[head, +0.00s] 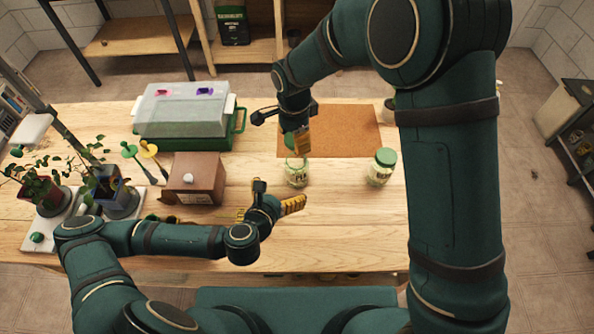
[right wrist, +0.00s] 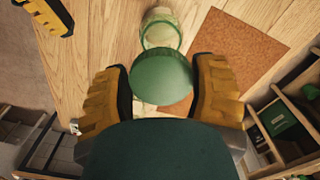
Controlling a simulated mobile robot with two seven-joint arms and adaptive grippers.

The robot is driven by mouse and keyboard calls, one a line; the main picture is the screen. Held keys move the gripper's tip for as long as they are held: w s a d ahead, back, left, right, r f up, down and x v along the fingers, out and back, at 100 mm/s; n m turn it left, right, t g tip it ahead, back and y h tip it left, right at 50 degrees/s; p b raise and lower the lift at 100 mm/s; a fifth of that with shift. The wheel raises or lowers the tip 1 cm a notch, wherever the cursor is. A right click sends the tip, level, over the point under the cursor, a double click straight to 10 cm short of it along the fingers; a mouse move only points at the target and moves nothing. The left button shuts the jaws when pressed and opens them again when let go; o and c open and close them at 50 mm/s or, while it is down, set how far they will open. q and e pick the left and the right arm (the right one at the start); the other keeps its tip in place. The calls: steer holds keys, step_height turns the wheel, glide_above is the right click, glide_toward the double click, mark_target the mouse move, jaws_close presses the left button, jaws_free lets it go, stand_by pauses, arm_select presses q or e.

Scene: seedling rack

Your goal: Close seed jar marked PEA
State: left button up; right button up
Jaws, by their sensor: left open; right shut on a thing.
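An open glass jar (head: 297,174) with pale contents stands on the table; its label is too small to read. It also shows in the right wrist view (right wrist: 160,30). My right gripper (head: 299,144) is above this jar, shut on a green lid (right wrist: 161,75) held between its yellow fingers. The lid looks apart from the jar's rim. My left gripper (head: 291,205) is open and empty, low over the table just in front of the jar. A second jar (head: 381,172) with a green lid on stands to the right.
A brown mat (head: 350,131) lies behind the jars. A brown box (head: 194,180), a green crate with a clear cover (head: 186,112) and potted seedlings (head: 108,185) stand to the left. Another jar (head: 389,103) is partly hidden by my right arm.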

mark_target(300, 161)
arm_select(q)
steer(key=x, duration=1.2)
steer(key=shift+d, duration=0.15)
steer(key=c, duration=1.2)
